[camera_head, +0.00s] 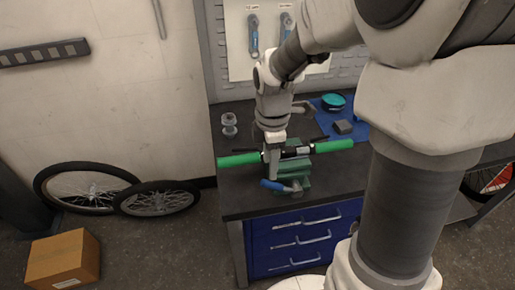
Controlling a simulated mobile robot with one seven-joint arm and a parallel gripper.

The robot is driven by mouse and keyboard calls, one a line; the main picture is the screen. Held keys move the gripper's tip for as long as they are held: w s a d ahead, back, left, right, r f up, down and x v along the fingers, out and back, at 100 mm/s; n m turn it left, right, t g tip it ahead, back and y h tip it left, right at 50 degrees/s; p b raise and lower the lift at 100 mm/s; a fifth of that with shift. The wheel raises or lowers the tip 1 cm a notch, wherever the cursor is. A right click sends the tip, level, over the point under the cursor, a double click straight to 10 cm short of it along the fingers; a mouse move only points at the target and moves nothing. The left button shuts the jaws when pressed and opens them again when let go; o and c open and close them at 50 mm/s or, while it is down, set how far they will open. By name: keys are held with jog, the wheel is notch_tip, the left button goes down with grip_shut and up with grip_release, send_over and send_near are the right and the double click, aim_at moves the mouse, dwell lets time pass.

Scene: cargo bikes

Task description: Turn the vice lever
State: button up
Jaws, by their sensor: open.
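A green vice (293,171) stands at the front edge of the dark workbench. Its lever (271,185), with a blue grip, points left at the vice's front. A black handlebar (295,152) with bright green grips lies across the top of the vice. My gripper (272,174) points down in front of the handlebar, its fingertips just above or at the blue lever grip. It is open. The fingers overlap in this view, so I cannot tell whether they straddle or touch the lever.
The workbench (237,200) has blue drawers (303,240) below. A small grey spool-like part (229,124), a dark block (342,127) and a teal round item (333,101) stand behind. Wheels (157,199) and a cardboard box (62,258) lie on the floor at left. My arm hides the right side.

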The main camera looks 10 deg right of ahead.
aim_at(269, 184)
notch_tip(269, 184, down, 9)
jog(key=shift+f+b, duration=0.15)
jog(key=shift+b, duration=0.25)
grip_shut()
dwell(1.3)
